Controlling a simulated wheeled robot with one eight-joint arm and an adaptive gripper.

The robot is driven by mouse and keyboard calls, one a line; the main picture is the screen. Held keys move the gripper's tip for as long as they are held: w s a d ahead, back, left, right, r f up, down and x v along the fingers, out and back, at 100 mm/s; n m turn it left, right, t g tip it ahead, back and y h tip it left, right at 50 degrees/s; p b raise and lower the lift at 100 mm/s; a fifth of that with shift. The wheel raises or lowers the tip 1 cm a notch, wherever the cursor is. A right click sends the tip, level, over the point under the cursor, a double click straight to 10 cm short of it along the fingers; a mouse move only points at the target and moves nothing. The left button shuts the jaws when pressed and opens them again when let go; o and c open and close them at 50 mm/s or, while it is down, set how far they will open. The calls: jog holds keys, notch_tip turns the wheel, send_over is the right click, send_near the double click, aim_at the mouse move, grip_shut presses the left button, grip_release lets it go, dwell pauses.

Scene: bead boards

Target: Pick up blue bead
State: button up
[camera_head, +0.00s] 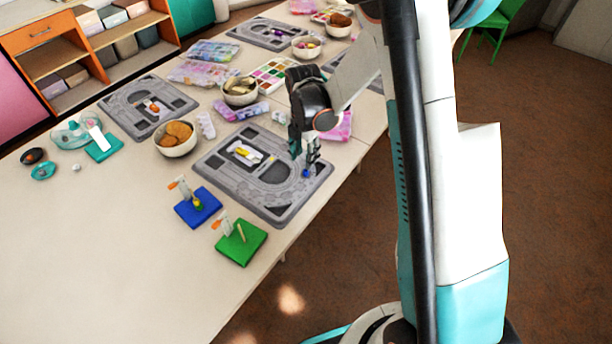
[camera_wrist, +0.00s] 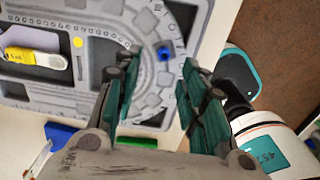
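A small blue bead (camera_head: 306,173) lies on the right side of the grey bead board (camera_head: 222,183) in the head view. The bead also shows in the wrist view (camera_wrist: 163,53), on the board's curved groove. My gripper (camera_head: 304,158) points down just above the bead in the head view. In the wrist view my gripper (camera_wrist: 158,72) is open, its two teal-padded fingers apart. The bead shows in the gap between the fingertips and neither finger appears to touch it.
The table's left front is mostly clear.

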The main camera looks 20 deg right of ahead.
aim_at(306, 173)
jog(key=f+b, duration=0.1)
jog(key=f, duration=0.2)
jog(key=f+b, duration=0.2)
jog(key=f, duration=0.1)
jog(key=shift+s+d+f, duration=0.2)
jog(key=shift+f, duration=0.05)
jog(key=shift+r, duration=0.1)
jog(key=c, duration=0.8)
